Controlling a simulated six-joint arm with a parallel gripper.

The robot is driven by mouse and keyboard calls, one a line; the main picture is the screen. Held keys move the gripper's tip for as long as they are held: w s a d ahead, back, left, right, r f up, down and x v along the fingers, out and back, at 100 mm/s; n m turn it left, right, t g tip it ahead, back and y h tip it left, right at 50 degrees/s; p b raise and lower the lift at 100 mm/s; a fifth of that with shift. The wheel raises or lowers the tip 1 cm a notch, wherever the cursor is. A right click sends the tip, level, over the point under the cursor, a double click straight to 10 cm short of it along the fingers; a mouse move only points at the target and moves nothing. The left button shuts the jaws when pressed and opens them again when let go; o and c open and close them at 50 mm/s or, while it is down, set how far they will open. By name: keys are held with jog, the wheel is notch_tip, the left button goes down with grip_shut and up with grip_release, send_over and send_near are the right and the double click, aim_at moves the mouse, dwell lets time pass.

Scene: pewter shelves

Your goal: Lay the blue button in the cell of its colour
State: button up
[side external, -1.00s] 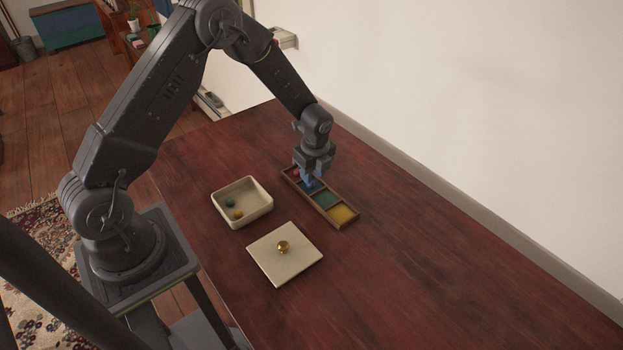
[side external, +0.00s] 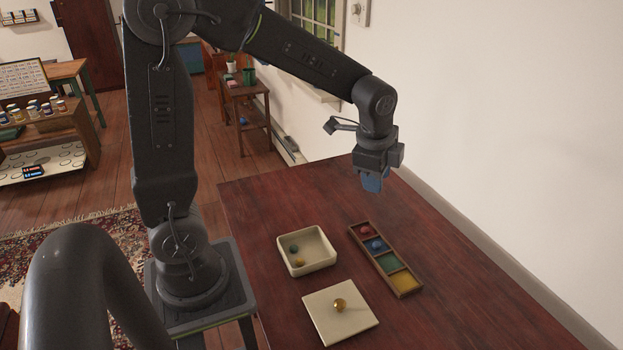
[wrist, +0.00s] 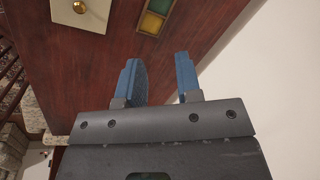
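The blue button (side external: 376,244) lies in the blue cell of the long wooden sorting tray (side external: 408,291). A red button (side external: 365,230) lies in the end cell beside it. The green cell (side external: 389,262) and the yellow cell (side external: 403,281) look empty. A green button (side external: 293,249) and a yellow button (side external: 300,262) lie in the cream box (side external: 309,271). My gripper (side external: 372,184) is raised above the table, beyond the red end of the tray. In the wrist view its blue fingers (wrist: 160,78) stand apart with nothing between them.
A square cream lid (side external: 325,320) with a brass knob (side external: 340,304) lies on the table (side external: 470,310) in front of the box. The table right of the tray is clear, up to the white wall. A small side table (side external: 245,93) stands behind.

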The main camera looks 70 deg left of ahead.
jog(key=s+d+r+n+t, duration=0.1)
jog(key=s+d+r+n, duration=0.1)
jog(key=s+n, duration=0.3)
jog(key=s+d+r+n+t+h, duration=0.1)
jog(key=s+r+n, duration=0.4)
jog(key=s, duration=0.7)
jog(key=shift+d+n+t, duration=0.3)
jog(key=shift+d+t, duration=0.3)
jog(key=shift+d, duration=0.05)
